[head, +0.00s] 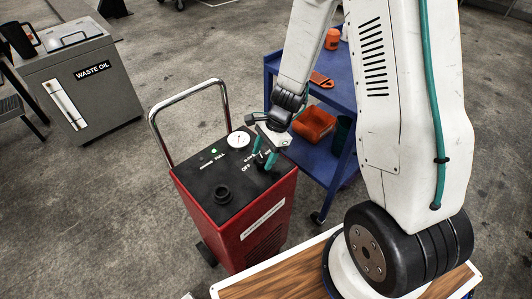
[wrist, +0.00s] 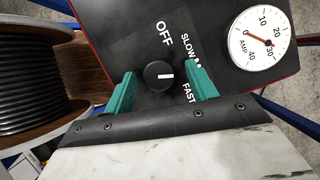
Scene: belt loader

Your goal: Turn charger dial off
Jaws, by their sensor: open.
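The charger (head: 262,222) is a red cart with a black top panel and a chrome handle. Its black dial (wrist: 160,76) has a white pointer mark turned to the right in the wrist view. OFF is printed above it, SLOW at upper right and FAST at lower right; another label is partly hidden by the right finger. My gripper (wrist: 161,73) is open, with one teal finger on each side of the dial and gaps visible beside it. In the head view my gripper (head: 264,152) is over the panel's right part and largely covers the dial.
A round gauge (head: 238,139) and a lit green lamp (head: 213,151) are on the panel, with a black round fitting (head: 222,194) nearer. A blue shelf cart (head: 322,160) stands close on the right. A cable spool (wrist: 35,90) is left in the wrist view. A waste oil bin (head: 88,95) is far left.

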